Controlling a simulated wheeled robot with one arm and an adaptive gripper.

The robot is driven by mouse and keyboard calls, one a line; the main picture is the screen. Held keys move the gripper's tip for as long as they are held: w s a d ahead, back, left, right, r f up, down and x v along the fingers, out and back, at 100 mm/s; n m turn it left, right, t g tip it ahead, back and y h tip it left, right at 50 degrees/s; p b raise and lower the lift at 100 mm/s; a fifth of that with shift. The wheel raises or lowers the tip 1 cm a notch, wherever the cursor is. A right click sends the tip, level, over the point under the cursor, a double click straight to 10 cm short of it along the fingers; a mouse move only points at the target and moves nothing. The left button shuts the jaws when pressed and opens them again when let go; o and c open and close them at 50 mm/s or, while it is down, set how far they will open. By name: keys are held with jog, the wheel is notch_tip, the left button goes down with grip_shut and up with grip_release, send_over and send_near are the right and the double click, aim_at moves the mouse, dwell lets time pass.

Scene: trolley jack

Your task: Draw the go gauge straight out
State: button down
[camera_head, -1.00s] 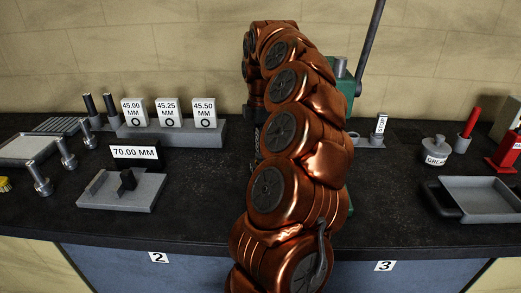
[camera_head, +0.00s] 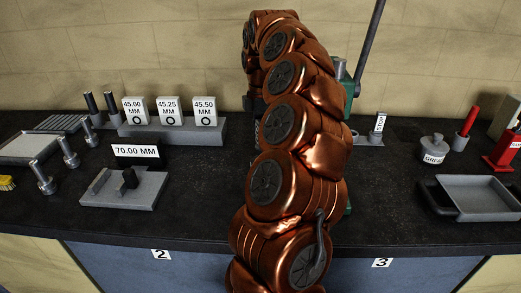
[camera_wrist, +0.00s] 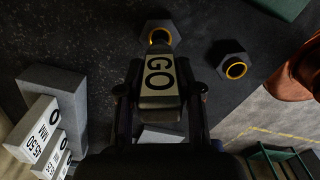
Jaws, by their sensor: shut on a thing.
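The go gauge (camera_wrist: 160,78), a pale block with "GO" in black letters, is at the centre of the wrist view. My gripper (camera_wrist: 161,95) is shut on it, with a dark finger on either side. Just beyond its far end is a grey hexagonal part (camera_wrist: 152,27) with an orange-ringed bore. The gauge's far end and this ring are close together; I cannot tell whether any of the gauge is inside the bore. In the head view my arm hides the gauge and the gripper.
A second orange-ringed hexagonal part (camera_wrist: 225,51) stands to the right. A grey stepped block with white size labels (camera_head: 180,132) is left of my arm, behind a 70.00 MM sign (camera_head: 136,151). A grey tray (camera_head: 484,189) lies at the right.

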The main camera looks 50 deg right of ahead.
jog(key=shift+r+p, duration=1.5)
jog(key=shift+r, duration=0.7)
